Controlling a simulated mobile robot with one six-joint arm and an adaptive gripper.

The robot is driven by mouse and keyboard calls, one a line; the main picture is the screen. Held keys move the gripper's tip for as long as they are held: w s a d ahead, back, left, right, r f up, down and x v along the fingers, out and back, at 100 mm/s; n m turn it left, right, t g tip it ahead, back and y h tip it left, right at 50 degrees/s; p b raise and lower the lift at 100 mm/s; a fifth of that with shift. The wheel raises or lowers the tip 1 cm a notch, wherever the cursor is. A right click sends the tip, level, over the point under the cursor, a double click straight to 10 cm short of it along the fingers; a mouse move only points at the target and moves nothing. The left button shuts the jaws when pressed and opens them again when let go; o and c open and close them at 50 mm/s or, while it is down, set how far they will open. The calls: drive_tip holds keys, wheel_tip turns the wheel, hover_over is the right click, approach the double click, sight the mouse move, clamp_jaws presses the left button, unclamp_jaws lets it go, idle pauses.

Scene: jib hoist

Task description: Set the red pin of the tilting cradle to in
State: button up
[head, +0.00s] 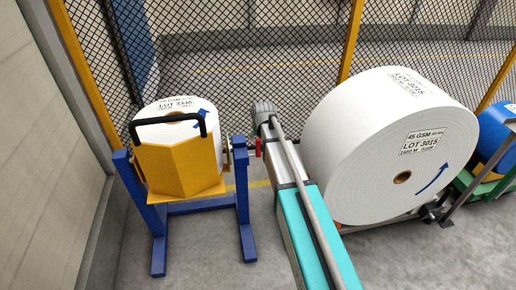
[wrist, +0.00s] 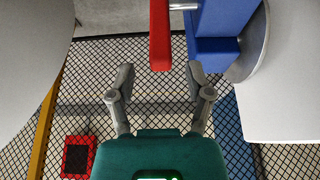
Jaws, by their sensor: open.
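The tilting cradle (head: 180,165) is a yellow trough with a black handle, hung in a blue frame (head: 243,205) at left in the head view. It bears a white paper roll (head: 172,130). The red pin (head: 258,148) shows small at the frame's right post. In the wrist view the red pin (wrist: 160,38) is a red bar on a short metal shaft that meets the blue post (wrist: 212,22). My gripper (wrist: 160,75) is open and empty. The red bar's end shows between and just above its fingertips. I cannot tell the depth gap. The head view does not show the fingers clearly.
A large white roll (head: 375,140) stands close at right in the head view. A wire mesh fence (head: 240,45) runs behind, and a pale wall (head: 50,140) is at left. A blue drum (head: 495,140) sits at far right. Grey floor is clear in front of the cradle.

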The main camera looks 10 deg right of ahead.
sight(258, 143)
drive_tip(key=shift+b+x, duration=2.05)
drive_tip(key=shift+x, duration=0.5)
clamp_jaws()
